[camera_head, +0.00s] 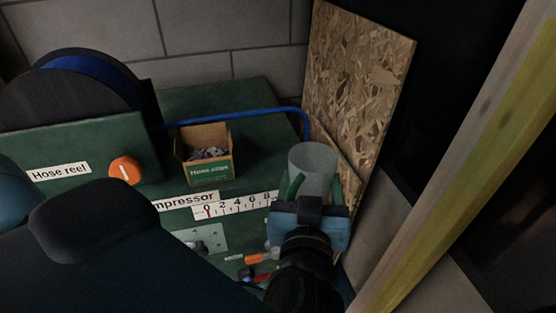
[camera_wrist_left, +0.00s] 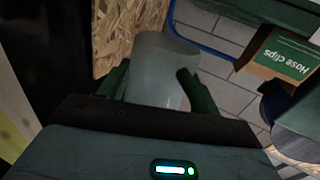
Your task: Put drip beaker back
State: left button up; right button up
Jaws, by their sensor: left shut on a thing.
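The drip beaker (camera_head: 314,160) is a pale, translucent cup in the right half of the head view. My left gripper (camera_head: 308,188) is shut on it, with green fingers on either side of its wall. In the left wrist view the beaker (camera_wrist_left: 160,72) stands between the two green fingers of the gripper (camera_wrist_left: 158,88). Its lower part is hidden behind the gripper body. The beaker is at the right end of the green compressor housing (camera_head: 262,155), close to the chipboard. I cannot tell whether it touches anything below. My right gripper is not in view.
A chipboard panel (camera_head: 358,85) leans behind the beaker. A box of hose clips (camera_head: 205,168) stands on the housing to the left, and a blue hose (camera_head: 250,112) runs behind it. The hose reel (camera_head: 70,95) is at far left. A yellowish post (camera_head: 465,150) rises at right.

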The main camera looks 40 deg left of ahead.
pick_arm(q)
jog(key=w+a, duration=0.3)
jog(key=a, duration=0.1)
jog(key=w+a+f, duration=0.1)
jog(key=w+a, duration=0.1)
jog(key=a, duration=0.2)
jog(key=w+a, duration=0.3)
jog(key=a, duration=0.1)
jog(key=shift+w+a+f+b, duration=0.15)
jog(key=shift+w+b, duration=0.15)
jog(key=shift+b, duration=0.1)
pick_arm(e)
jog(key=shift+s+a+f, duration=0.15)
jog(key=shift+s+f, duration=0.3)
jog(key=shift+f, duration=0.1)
